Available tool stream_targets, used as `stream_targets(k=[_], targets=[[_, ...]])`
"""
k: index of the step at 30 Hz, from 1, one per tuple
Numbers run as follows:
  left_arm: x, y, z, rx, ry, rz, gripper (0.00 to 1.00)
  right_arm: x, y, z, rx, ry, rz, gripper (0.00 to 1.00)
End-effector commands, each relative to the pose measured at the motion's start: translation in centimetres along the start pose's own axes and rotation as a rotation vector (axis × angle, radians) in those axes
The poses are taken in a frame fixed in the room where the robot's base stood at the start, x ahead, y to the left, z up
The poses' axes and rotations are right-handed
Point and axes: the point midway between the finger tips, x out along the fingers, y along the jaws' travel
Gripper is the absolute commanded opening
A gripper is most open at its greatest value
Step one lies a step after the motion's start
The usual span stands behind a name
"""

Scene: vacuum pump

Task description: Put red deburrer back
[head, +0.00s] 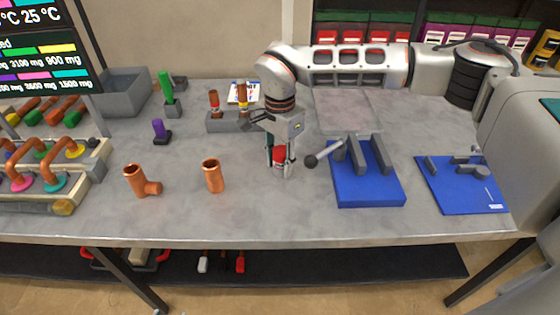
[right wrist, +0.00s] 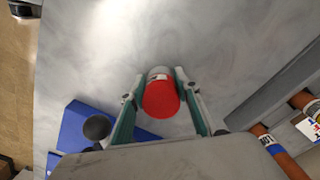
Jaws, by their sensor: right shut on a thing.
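The red deburrer (head: 280,155) is upright between the fingers of my right gripper (head: 281,160), over the middle of the grey table. In the right wrist view its round red top (right wrist: 160,98) sits between both green-padded fingers (right wrist: 157,88). I cannot tell whether its lower end touches the table. A green tool (head: 166,84) stands upright in a small dark holder at the back left. A purple tool (head: 158,127) stands in another small dark holder (head: 162,138) nearer the front. My left gripper is not in view.
A grey block (head: 225,124) with copper pieces stands left of my right gripper. Two copper fittings (head: 212,176) (head: 138,181) stand at the front. A blue fixture (head: 367,190) with a ball-ended lever is close on the right; a flatter blue one (head: 462,194) lies beyond.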

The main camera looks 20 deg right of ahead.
Motion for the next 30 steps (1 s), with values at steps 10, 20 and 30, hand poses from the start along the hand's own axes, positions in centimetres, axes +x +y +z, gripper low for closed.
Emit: stream_targets(k=[10, 20, 30], targets=[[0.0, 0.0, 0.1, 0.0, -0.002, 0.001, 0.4, 0.2, 0.0, 0.0, 0.0, 0.0, 0.001, 0.48], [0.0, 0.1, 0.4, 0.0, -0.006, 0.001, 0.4, -1.7, -0.1, 0.0, 0.0, 0.001, -0.003, 0.48], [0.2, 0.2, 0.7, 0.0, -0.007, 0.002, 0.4, -8.6, 0.0, 0.0, 0.0, 0.002, -0.001, 0.48]])
